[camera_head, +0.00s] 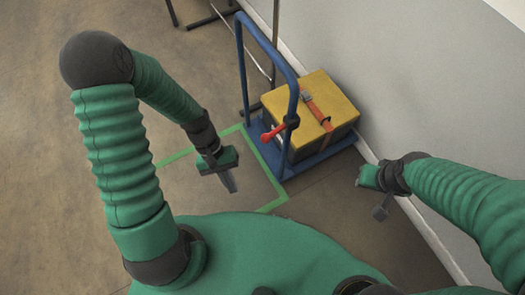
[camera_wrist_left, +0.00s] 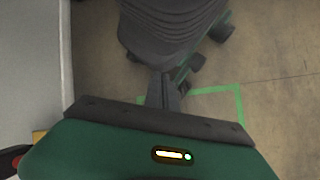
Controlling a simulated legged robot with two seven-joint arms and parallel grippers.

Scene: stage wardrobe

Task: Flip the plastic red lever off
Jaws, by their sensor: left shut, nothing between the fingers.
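The red lever (camera_head: 273,133) is mounted at a black pivot on the right upright of a blue trolley handle (camera_head: 241,62). It points left and slightly down. My left gripper (camera_head: 231,187) is shut and empty, left of and below the lever in the head view, apart from it.
A yellow-topped box (camera_head: 325,92) with an orange strap sits on the blue trolley base (camera_head: 332,150) beside the grey wall (camera_head: 420,80). Green floor tape (camera_head: 268,207) marks an outline around the trolley's near side. Open floor lies to the left.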

